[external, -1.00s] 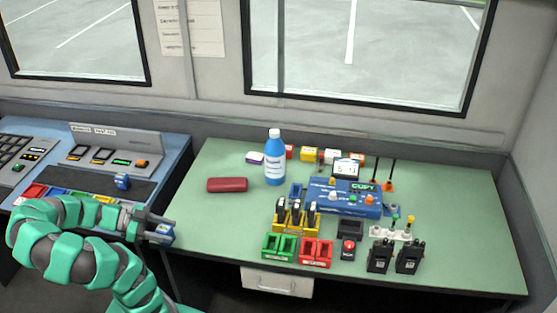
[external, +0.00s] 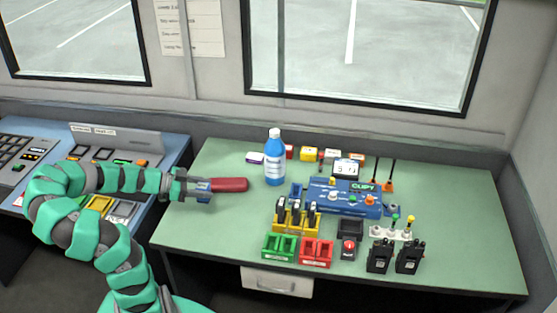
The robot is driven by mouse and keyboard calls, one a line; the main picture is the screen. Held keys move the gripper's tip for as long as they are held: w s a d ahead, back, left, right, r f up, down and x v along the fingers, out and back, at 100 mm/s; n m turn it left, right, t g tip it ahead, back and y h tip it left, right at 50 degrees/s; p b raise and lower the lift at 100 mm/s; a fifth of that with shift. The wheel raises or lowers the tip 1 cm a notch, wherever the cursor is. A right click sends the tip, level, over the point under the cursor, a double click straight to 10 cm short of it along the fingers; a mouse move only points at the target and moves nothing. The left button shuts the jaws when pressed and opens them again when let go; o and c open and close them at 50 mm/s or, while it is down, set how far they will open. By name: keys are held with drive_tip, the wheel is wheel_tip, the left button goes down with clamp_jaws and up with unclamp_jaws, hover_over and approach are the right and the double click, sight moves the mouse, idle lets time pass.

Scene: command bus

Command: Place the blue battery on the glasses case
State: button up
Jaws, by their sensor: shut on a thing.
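The glasses case (external: 232,184) is a dark red, long rounded block lying on the green table, left of the blue bottle. My gripper (external: 206,190) is at the left end of the case and is shut on the small blue battery (external: 203,186). The fingers partly hide the battery. The gripper and battery overlap the left end of the case in this view. I cannot tell whether the battery touches the case or is just above it.
A blue bottle (external: 274,160) stands right of the case. A blue device (external: 345,197), a yellow rack (external: 295,222), green and red holders (external: 279,247) and black radios (external: 380,256) fill the right side. The table's front left is clear.

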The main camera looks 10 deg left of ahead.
drive_tip(key=w, duration=0.4)
drive_tip(key=w+d+f, duration=0.1)
drive_tip(key=w, duration=0.4)
drive_tip(key=w+d+b, duration=0.1)
drive_tip(key=w, duration=0.4)
drive_tip(key=shift+w+f, duration=0.15)
drive_tip(key=shift+f, duration=0.15)
drive_tip(key=shift+w, duration=0.55)
drive_tip(key=shift+w+d+f, duration=0.1)
drive_tip(key=shift+w+f, duration=0.05)
drive_tip(key=shift+w, duration=0.1)
drive_tip(key=shift+f+b, duration=0.45)
drive_tip(key=shift+f, duration=1.15)
drive_tip(key=c, duration=0.4)
drive_tip(key=o, duration=1.5)
drive_tip(key=shift+s, duration=0.1)
drive_tip(key=p+v, duration=0.1)
drive_tip(key=v, duration=1.1)
